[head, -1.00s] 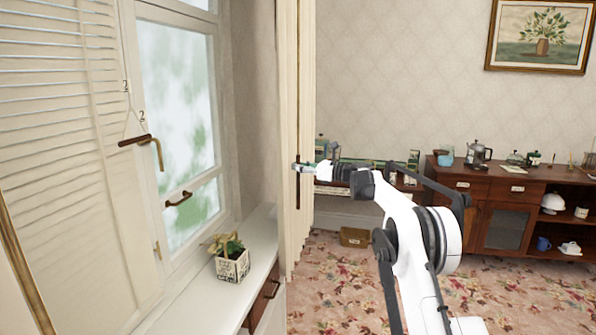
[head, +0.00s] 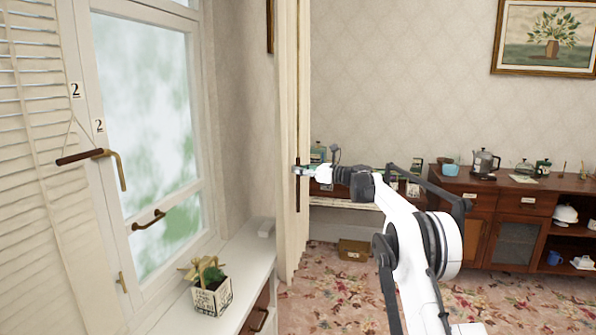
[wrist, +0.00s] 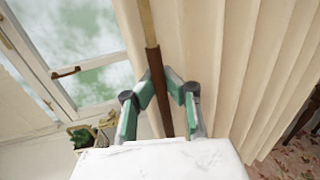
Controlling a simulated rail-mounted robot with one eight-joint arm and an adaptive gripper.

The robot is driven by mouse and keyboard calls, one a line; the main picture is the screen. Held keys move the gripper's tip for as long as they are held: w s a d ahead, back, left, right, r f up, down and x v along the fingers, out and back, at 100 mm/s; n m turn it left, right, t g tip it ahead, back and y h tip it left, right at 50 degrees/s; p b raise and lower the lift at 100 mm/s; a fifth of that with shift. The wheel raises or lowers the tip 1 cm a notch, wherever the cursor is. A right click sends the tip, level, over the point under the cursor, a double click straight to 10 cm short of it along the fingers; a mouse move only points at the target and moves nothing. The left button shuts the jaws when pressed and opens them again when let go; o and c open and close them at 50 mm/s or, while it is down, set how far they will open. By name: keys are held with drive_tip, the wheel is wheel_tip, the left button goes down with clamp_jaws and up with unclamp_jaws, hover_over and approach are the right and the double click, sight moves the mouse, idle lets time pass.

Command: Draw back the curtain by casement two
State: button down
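The cream pleated curtain (head: 287,130) hangs gathered in a narrow bunch right of the casement window (head: 145,110), whose frame is marked 2. The glass is uncovered. A dark brown wand handle (head: 298,195) hangs upright against the curtain and also shows in the wrist view (wrist: 154,62). My gripper (head: 300,172) is at the handle; in the wrist view its green-padded fingers (wrist: 159,88) stand on both sides of the handle and look closed on it.
A potted plant (head: 210,287) stands on the white sill (head: 180,315) left of the curtain. A white louvred shutter (head: 35,150) is at far left. A sideboard (head: 480,205) with kitchenware and a low box (head: 355,250) stand at the back. Flowered carpet lies clear between.

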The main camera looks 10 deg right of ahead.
drive_tip(key=c, duration=1.7)
unclamp_jaws()
drive_tip(key=shift+c, duration=0.2)
drive_tip(key=v, duration=1.2)
